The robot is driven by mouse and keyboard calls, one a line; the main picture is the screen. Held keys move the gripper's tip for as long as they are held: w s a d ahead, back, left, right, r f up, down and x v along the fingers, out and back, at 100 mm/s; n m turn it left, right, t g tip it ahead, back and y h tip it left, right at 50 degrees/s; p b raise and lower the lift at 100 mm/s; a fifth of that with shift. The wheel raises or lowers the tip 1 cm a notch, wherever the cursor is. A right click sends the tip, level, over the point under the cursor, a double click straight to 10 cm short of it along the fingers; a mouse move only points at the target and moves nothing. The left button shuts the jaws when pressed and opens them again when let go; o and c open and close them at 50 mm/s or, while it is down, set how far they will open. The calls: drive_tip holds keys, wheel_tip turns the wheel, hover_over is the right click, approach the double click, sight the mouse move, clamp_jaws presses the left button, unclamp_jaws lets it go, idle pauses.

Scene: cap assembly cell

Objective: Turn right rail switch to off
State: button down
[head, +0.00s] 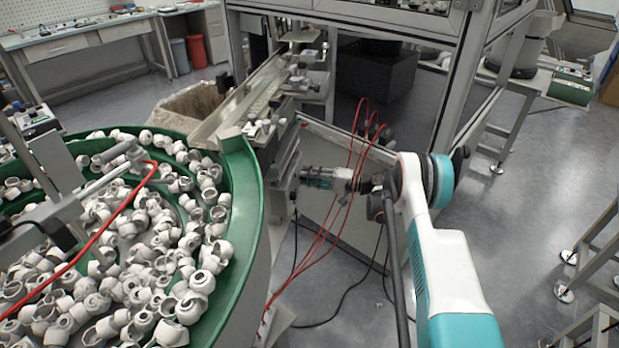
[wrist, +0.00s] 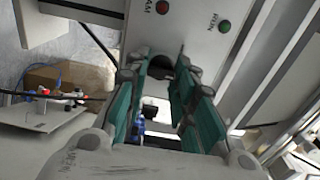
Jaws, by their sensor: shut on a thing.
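My gripper (head: 312,177) is at a grey box (head: 282,182) under the right end of the linear rail (head: 262,95) in the head view. In the wrist view its teal-padded fingers (wrist: 162,70) close around a dark round knob (wrist: 160,66) on the box's panel (wrist: 190,25). I take the knob to be the rail switch. The fingers partly cover it, so its turn angle cannot be read. A red light (wrist: 162,7) and a green light (wrist: 224,26) labelled RUN sit on the panel beyond the knob.
A green-rimmed bowl feeder (head: 240,190) full of white caps stands left of my gripper. Red air tubes (head: 345,180) hang around my wrist. A metal machine frame (head: 455,80) stands behind. Open floor (head: 500,240) lies to the right.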

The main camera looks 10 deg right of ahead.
idle(0.5)
drive_tip(key=c, duration=1.3)
unclamp_jaws()
drive_tip(key=shift+d, duration=0.15)
drive_tip(key=v, duration=1.1)
drive_tip(key=shift+s+d, duration=0.2)
drive_tip(key=shift+d, duration=0.15)
